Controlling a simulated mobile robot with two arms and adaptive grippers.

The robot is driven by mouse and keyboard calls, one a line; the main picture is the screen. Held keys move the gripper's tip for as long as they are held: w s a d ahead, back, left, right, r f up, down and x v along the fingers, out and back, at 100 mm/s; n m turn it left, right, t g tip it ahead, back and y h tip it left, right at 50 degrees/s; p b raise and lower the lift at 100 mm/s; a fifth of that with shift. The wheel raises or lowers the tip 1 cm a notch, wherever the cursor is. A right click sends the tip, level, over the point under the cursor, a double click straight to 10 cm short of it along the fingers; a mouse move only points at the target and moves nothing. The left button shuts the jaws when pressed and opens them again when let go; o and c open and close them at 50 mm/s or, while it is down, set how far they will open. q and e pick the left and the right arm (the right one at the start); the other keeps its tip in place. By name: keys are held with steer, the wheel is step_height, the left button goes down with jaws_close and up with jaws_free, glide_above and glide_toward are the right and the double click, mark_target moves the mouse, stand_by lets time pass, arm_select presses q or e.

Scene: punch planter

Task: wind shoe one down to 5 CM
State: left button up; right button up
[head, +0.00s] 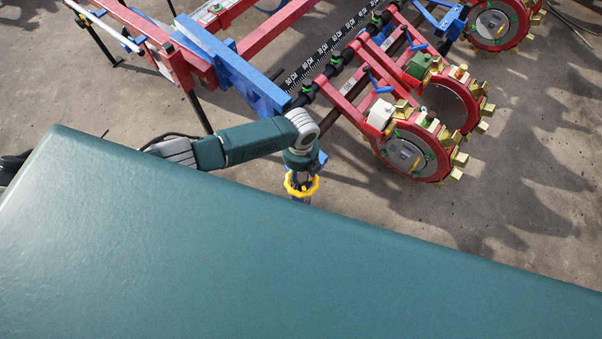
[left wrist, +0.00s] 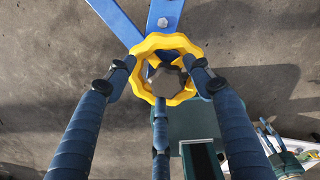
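A yellow scalloped handwheel (head: 313,186) shows just beyond the edge of my teal body. It also shows in the left wrist view (left wrist: 143,50), with a dark hub and blue bars behind it. My left gripper (head: 301,184) is at the handwheel. In the left wrist view its three dark fingers (left wrist: 162,80) meet the rim from the left, right and below, and they look closed on it. No depth scale for a shoe can be read here. I cannot tell which part is shoe one. My right gripper is not in view.
A red and blue frame (head: 215,55) stands at the upper left. A black bar with white CM marks (head: 335,45) runs diagonally. Red wheel units with brass-coloured cups (head: 415,150) stand to the right of my left arm. Bare concrete lies at the right.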

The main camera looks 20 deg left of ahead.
mark_target(301, 174)
arm_select(q)
steer(key=shift+d, duration=0.15)
steer(key=shift+r, duration=0.35)
step_height(301, 174, up, 11)
steer(key=shift+r, duration=0.15)
stand_by(0.4)
